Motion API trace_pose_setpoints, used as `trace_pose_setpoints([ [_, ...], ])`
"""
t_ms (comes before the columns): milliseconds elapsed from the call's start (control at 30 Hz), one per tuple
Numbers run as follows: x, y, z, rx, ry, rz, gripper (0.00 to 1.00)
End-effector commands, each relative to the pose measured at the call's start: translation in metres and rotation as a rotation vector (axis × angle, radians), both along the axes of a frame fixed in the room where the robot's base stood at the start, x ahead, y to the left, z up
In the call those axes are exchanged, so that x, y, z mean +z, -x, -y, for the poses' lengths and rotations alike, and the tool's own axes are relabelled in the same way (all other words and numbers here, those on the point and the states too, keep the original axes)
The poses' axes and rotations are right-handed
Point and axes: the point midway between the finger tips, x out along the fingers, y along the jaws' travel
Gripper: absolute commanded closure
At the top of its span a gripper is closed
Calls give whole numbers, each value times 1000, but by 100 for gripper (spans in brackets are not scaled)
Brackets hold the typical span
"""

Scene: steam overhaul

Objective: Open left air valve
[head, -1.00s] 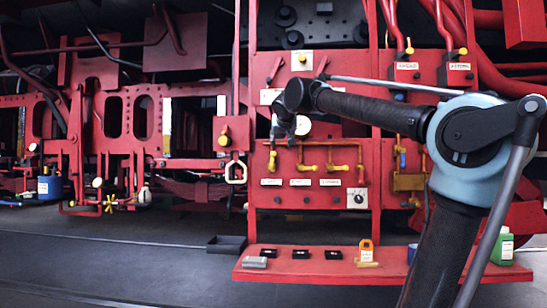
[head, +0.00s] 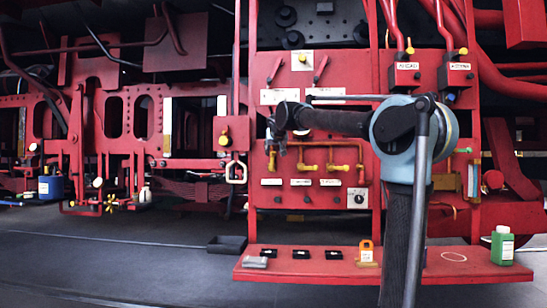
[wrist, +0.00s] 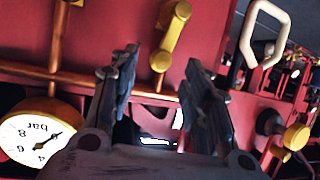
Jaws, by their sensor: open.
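The left air valve has a yellow lever (head: 272,160) on the red panel, at the left of a row of yellow-handled valves on copper pipe. In the wrist view its yellow lever (wrist: 171,38) shows at upper centre, slightly tilted. My gripper (head: 273,143) is in front of the panel, just above this lever in the head view. In the wrist view my gripper (wrist: 160,60) is open, with one dark finger on either side of the lever's lower end in the picture. Nothing is held. I cannot tell whether the fingers touch the lever.
A pressure gauge (wrist: 36,137) sits beside the lever, upside down in the wrist view. A pale hanging link (head: 236,172) is left of the panel.

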Motion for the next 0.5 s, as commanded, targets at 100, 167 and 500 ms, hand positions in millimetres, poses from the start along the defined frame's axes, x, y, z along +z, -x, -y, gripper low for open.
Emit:
trace_pose_setpoints([
  [100, -7, -17, -2, -1, -1, 0, 56],
  [167, -10, -23, -3, -1, -1, 0, 56],
  [500, -17, -39, -5, -1, 1, -1, 56],
])
